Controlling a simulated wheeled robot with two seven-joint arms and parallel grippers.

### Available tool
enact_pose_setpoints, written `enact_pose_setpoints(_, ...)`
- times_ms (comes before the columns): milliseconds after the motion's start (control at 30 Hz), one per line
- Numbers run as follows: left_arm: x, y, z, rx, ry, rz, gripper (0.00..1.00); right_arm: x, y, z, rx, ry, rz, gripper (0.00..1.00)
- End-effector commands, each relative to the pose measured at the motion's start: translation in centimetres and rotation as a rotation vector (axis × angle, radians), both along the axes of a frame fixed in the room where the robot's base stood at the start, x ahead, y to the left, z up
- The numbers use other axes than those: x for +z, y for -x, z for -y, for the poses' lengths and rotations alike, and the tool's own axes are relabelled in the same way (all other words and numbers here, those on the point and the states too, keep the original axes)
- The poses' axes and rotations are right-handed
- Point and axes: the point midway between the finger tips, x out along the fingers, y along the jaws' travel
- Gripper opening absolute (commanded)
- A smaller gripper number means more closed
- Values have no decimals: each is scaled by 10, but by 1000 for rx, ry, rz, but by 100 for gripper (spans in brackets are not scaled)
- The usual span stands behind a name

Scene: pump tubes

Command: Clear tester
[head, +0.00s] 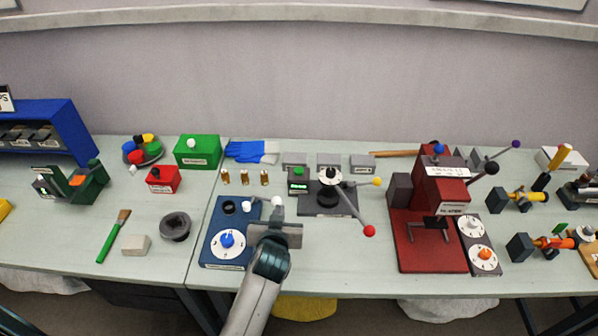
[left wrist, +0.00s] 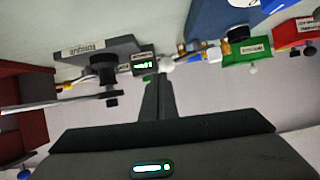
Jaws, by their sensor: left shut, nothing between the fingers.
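The tester seems to be the dark plate (head: 328,212) right of centre in the head view, with a small box bearing a lit green display (head: 298,187), a round black knob (head: 330,196), and levers ending in a red ball (head: 369,231) and a yellow ball (head: 377,181). In the left wrist view its labelled plate (left wrist: 95,50) and lit display (left wrist: 144,66) show upside down. My left gripper (head: 277,216) is shut and empty, just left of the plate. A white ball (left wrist: 166,64) shows just past its fingertips; contact is unclear. My right gripper is out of view.
A blue base (head: 217,250) with a blue knob lies left of my left gripper. A red press (head: 432,230) stands to the right. Behind are small brass pieces (head: 244,178), blue gloves (head: 250,151) and a green box (head: 197,151). The table's front strip is mostly clear.

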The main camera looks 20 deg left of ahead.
Motion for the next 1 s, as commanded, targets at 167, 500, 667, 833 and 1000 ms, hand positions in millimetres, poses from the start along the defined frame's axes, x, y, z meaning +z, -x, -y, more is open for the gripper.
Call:
enact_pose_setpoints(167,39,-54,16,0,-5,147,0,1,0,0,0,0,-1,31)
enact_pose_setpoints(500,61,-80,27,-11,-11,225,0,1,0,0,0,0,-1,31)
enact_pose_setpoints(667,60,-79,27,-10,-11,223,0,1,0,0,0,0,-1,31)
enact_pose_setpoints(833,60,-79,27,-10,-11,223,0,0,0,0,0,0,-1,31)
enact_pose_setpoints(1000,57,-77,27,-8,-11,222,0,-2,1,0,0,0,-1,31)
